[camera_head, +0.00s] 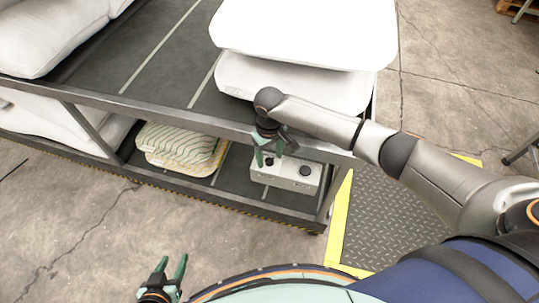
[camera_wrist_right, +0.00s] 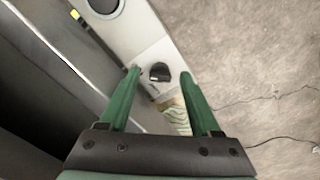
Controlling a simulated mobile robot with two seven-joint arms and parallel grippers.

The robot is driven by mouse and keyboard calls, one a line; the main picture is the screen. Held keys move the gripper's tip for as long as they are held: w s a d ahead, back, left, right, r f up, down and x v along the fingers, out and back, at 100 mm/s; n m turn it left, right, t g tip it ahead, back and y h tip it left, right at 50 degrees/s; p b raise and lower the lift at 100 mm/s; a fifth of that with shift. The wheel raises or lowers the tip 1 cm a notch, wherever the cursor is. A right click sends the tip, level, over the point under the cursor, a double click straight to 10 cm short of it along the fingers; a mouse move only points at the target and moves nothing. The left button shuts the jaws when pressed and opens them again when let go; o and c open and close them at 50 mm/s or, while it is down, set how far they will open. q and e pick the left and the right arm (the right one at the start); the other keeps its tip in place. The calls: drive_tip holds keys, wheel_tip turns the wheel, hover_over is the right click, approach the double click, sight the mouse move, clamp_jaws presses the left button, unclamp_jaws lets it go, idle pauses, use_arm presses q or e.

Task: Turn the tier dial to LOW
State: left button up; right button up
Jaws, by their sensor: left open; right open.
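A grey-white control box (camera_head: 288,176) stands on the lower shelf of the rack. A small black dial (camera_wrist_right: 159,72) sits on its face, with a pale mark beside it. In the right wrist view the dial appears between the two green fingertips of my right gripper (camera_wrist_right: 160,75), with gaps on both sides. In the head view my right gripper (camera_head: 268,156) is in front of the box's left part, partly covering it. Dial labels are too small to read. My left gripper (camera_head: 172,266) is open and empty, low in the head view, away from the box.
A larger round black part (camera_head: 305,170) is on the box's right side. Striped cushions (camera_head: 182,148) lie left of the box on the lower shelf. The rack's metal edge (camera_head: 210,122) runs above. White pillows (camera_head: 300,85) lie on the upper shelf. The floor in front is clear.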

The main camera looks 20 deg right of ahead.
clamp_jaws()
idle(0.6)
